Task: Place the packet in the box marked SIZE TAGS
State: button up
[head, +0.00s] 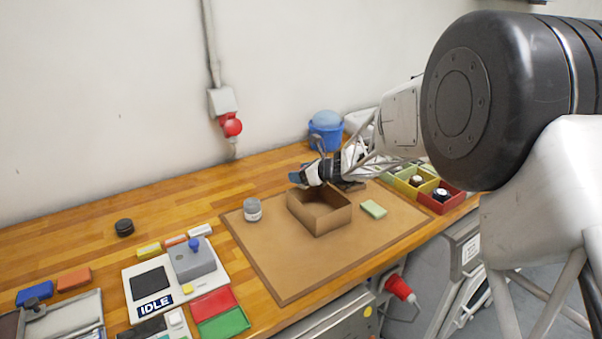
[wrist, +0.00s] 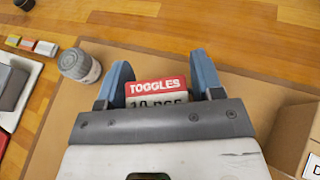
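In the wrist view a red and white packet (wrist: 158,90), printed TOGGLES and 10 PCS, sits between the two blue fingers of my gripper (wrist: 160,70). In the head view my gripper (head: 306,178) is just behind the open cardboard box (head: 320,221), above the far part of the mat; the packet cannot be made out there. The box shows at the right edge of the wrist view (wrist: 296,132), with a white label cut off after what looks like a D. No SIZE TAGS marking is readable.
A brown mat (head: 285,272) lies under the box. A grey jar (head: 252,210) stands left of it and a green block (head: 373,209) right. Yellow (head: 417,189) and red (head: 452,201) bins stand farther right. A device marked IDLE (head: 157,302) is at left.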

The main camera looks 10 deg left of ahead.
jog(key=shift+o, duration=1)
jog(key=shift+r, duration=0.1)
jog(key=shift+d+r, duration=0.1)
jog(key=shift+r, duration=0.5)
jog(key=v, duration=1.1)
jog(key=shift+d+r, duration=0.2)
jog(key=shift+d, duration=0.15)
jog(key=shift+s+r, duration=0.1)
jog(key=shift+s, duration=0.1)
